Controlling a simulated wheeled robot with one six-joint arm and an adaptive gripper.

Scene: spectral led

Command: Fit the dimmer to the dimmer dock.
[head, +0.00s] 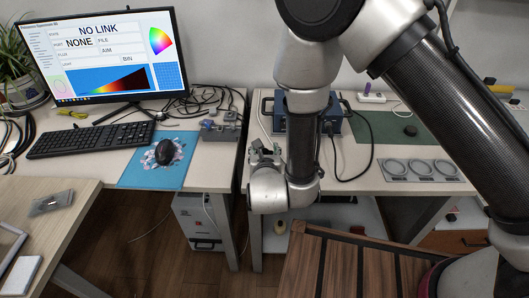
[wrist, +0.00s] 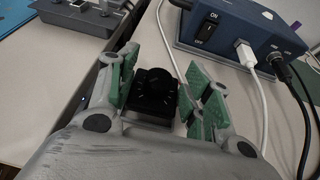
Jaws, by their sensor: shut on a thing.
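My gripper (wrist: 152,85) has its green-padded fingers closed around a small black block with a round ribbed knob on top, which I take to be the dimmer (wrist: 154,88). In the head view my gripper (head: 264,152) is over the left end of the right bench, and the dimmer is hard to make out there. A grey fixture with small parts on it (head: 222,130) stands at the right of the computer desk and also shows in the wrist view (wrist: 86,14). I cannot tell for sure whether it is the dimmer dock.
A blue power box (wrist: 232,28) with a switch and plugged cables stands close right of my gripper. A gap separates the two benches. A grey plate with three rings (head: 409,180) and a green mat (head: 374,126) lie to the right. The monitor (head: 105,60) reads "NO LINK".

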